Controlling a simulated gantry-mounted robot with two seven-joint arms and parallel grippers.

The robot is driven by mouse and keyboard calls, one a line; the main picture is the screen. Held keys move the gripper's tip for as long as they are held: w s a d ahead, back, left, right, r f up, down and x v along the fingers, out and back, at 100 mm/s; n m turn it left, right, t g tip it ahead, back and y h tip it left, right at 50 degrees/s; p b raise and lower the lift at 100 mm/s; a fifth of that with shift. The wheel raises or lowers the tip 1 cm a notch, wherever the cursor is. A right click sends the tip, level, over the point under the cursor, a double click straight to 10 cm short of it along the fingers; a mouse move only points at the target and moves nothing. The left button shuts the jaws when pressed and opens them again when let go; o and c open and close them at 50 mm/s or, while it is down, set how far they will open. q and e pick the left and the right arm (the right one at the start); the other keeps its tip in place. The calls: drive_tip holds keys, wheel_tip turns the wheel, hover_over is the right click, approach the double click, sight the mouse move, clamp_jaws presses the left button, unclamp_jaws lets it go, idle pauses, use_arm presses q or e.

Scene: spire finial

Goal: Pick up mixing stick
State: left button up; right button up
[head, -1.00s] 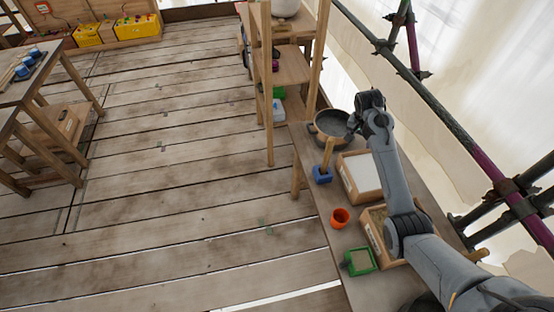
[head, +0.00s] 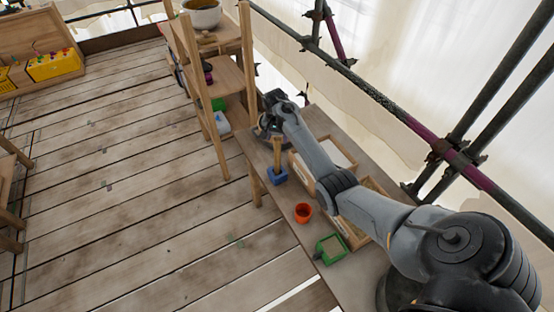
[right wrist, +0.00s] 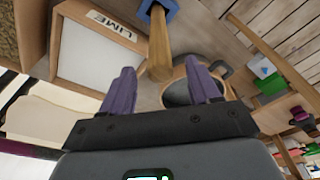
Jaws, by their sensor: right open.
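The mixing stick appears to be the wooden stick (head: 277,152) standing upright in a blue holder (head: 277,177) on the narrow table. In the right wrist view the stick (right wrist: 159,42) comes down from the blue holder (right wrist: 162,8), and its free end lies in the picture gap between my fingertips. My right gripper (head: 274,99) is open and empty, near the far end of the table, above and beyond the stick. Its two purple fingers also show in the right wrist view (right wrist: 162,80); I see no contact with the stick. My left gripper is not in view.
A dark round pan (right wrist: 178,93) stands by the stick, partly hidden by my fingers. A box labelled LIME (right wrist: 88,47) is beside it. An orange cup (head: 303,213) and a green container (head: 331,249) stand nearer. A wooden shelf (head: 227,100) rises past the table's far end.

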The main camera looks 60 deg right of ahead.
drive_tip(key=shift+w+d+f, duration=0.1)
drive_tip(key=shift+d+f, duration=0.05)
drive_tip(key=shift+f, duration=0.9)
drive_tip(key=shift+d+f, duration=0.15)
drive_tip(key=shift+f, duration=0.85)
drive_tip(key=c, duration=1.1)
clamp_jaws()
drive_tip(key=shift+r, duration=0.15)
